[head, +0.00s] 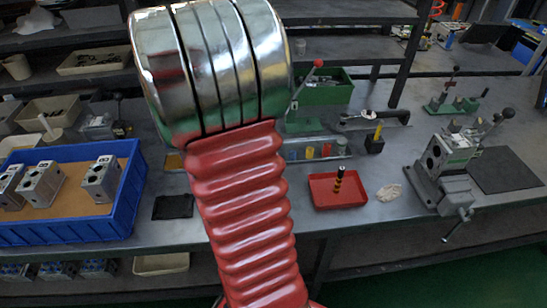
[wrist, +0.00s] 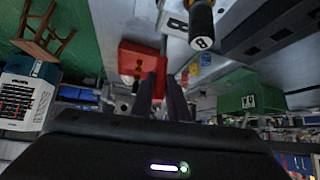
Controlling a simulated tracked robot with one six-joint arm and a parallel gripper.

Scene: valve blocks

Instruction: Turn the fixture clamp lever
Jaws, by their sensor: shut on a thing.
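In the head view, a fixture (head: 448,165) holding a grey valve block stands on the bench at the right. A lever with a black knob (head: 507,114) slants up and to the right from it. I take this to be the clamp lever. My gripper is not visible in the head view. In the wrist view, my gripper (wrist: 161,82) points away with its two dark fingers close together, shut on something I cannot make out. A black handle (wrist: 201,20) with a white-marked end hangs into the top of that view; I cannot tell which part it is.
My red ribbed arm covers the middle of the head view. A blue crate (head: 128,200) with several valve blocks stands left. A red tray (head: 322,199) holds an upright black-and-yellow tool. A lever with a red ball (head: 318,63) rises behind. A dark mat (head: 508,168) lies right.

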